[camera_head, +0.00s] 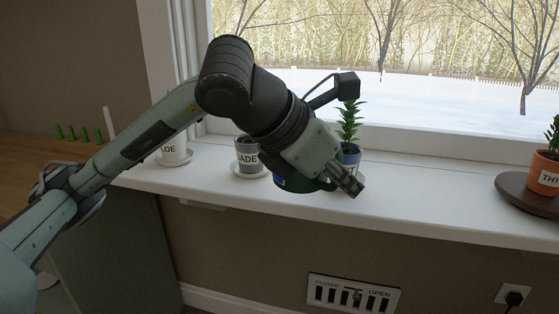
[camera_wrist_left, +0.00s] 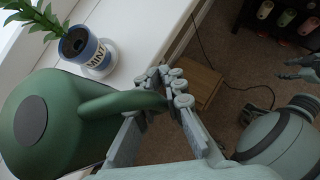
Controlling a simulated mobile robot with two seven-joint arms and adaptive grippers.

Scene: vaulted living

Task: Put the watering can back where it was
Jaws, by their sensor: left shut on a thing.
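The dark green watering can (camera_head: 305,184) is mostly hidden behind my left gripper (camera_head: 348,184) in the head view. It is at the front of the white windowsill, in front of the blue mint pot (camera_head: 350,157). In the left wrist view the can's body (camera_wrist_left: 60,130) fills the left side. There my left gripper (camera_wrist_left: 172,88) is shut on its curved handle. I cannot tell whether the can touches the sill. What looks like part of my right gripper (camera_wrist_left: 300,68) shows at the right edge, too small to read.
The sill (camera_head: 430,206) also bears a white aloe pot (camera_head: 173,150), a grey jade pot (camera_head: 248,155) on a saucer, and a terracotta thyme pot (camera_head: 546,172) on a round brown board (camera_head: 520,194). The sill between mint and thyme is clear. A switch panel (camera_head: 353,294) is below.

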